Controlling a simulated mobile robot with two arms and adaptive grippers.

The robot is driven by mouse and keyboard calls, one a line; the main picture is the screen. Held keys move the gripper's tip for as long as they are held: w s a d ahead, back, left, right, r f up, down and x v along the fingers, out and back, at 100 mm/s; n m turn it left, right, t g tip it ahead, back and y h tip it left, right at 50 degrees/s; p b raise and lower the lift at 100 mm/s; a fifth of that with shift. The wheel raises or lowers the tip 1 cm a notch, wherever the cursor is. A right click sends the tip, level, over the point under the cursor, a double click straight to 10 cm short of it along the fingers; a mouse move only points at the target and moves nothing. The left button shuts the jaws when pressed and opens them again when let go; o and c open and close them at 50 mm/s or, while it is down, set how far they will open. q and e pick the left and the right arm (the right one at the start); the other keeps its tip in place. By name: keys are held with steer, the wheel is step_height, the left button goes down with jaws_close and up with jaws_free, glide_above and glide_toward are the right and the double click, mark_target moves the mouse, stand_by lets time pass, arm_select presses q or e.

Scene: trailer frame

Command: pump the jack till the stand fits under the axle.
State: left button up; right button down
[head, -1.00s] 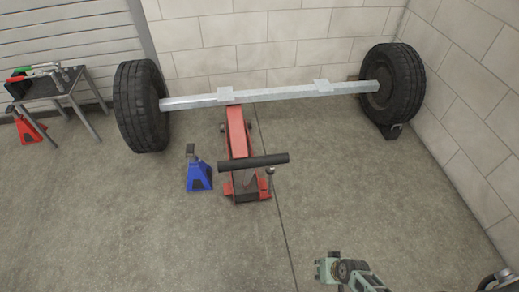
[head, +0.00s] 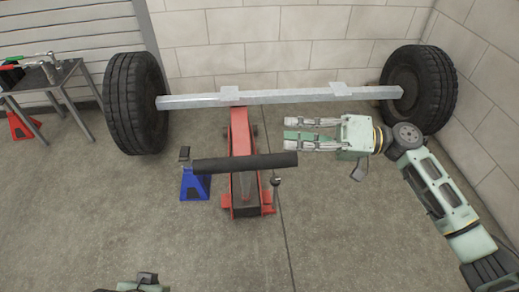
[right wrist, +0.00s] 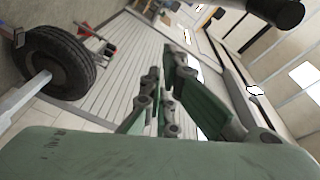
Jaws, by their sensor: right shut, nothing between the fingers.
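The grey axle (head: 290,97) runs between two black tyres. The red floor jack (head: 241,140) lies with its far end at the axle's left half. Its black handle bar (head: 245,162) lies crosswise above the jack's near end. The blue stand (head: 195,186) is upright on the floor, left of the jack and nearer than the axle. My right gripper (head: 288,141) is shut and empty, fingers pointing left, right of the jack in the picture. Its fingers (right wrist: 165,100) also show in the right wrist view. A part of my left arm shows at the bottom edge; its fingers cannot be made out.
The left tyre (head: 136,103) and right tyre (head: 418,90) flank the axle near the block wall. A metal table (head: 45,82) with tools stands at the left, with a red stand (head: 20,124) beneath.

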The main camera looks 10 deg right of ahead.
arm_select(q)
steer(key=shift+r, duration=0.5)
arm_select(e)
steer(key=shift+s+a+r+n+g+y, duration=0.1)
steer(key=shift+s+r+n+g+y, duration=0.15)
steer(key=shift+r, duration=0.35)
steer(key=shift+s+r+n+g+y, duration=0.15)
steer(key=shift+s+r+n+g, duration=0.15)
steer(key=shift+r, duration=0.25)
arm_select(q)
steer(key=shift+r, duration=0.1)
arm_select(e)
steer(key=s+a+f, duration=0.1)
steer(key=s+a, duration=0.1)
steer(key=a, duration=0.7)
steer(key=shift+s+f, duration=0.15)
